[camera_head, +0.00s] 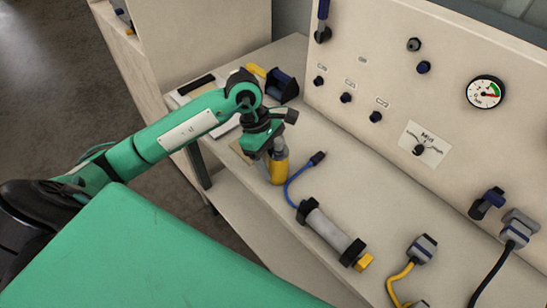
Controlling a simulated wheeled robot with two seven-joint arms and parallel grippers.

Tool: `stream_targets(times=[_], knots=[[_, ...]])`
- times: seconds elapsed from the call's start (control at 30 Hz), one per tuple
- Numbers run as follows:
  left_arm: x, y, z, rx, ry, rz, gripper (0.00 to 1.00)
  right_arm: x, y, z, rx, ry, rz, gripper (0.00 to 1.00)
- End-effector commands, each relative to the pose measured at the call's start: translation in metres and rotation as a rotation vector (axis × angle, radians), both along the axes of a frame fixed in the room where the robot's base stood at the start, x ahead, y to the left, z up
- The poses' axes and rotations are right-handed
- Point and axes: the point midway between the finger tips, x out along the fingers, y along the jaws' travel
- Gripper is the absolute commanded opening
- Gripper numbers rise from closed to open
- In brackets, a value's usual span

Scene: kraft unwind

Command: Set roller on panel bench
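A grey cylinder with black ends and a yellow tip, which looks like the roller (328,232), lies slantwise on the beige panel bench (375,195). My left gripper (272,150) is over the bench, up and left of the cylinder and apart from it. A small grey and yellow bottle-like item (278,172) is directly below the gripper, at its fingers. I cannot tell whether the fingers grip it or whether it touches the bench. The fingertips are partly hidden. My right gripper is not in view.
A blue cable (290,185) with a dark plug lies beside the cylinder. A grey connector with yellow cable (422,249) and another with black cable (519,229) are at right. A dark blue holder (282,86) stands at the back. The upright panel (440,85) carries knobs and a gauge.

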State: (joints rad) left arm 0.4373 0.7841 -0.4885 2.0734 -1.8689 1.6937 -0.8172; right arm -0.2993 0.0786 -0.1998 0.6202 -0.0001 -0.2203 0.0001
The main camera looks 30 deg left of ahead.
Motion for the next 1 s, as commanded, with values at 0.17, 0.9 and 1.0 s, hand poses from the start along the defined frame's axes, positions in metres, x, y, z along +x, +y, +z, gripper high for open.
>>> stream_targets(times=[0.17,0.9,1.0], knots=[[0.000,0.000,0.000,0.000,0.000,0.000,0.66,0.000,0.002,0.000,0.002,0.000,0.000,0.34],[0.004,0.040,0.098,0.001,-0.003,0.000,0.66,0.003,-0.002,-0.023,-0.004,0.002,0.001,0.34],[0.004,0.044,0.106,0.001,-0.002,0.001,0.66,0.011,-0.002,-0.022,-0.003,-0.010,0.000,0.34]])
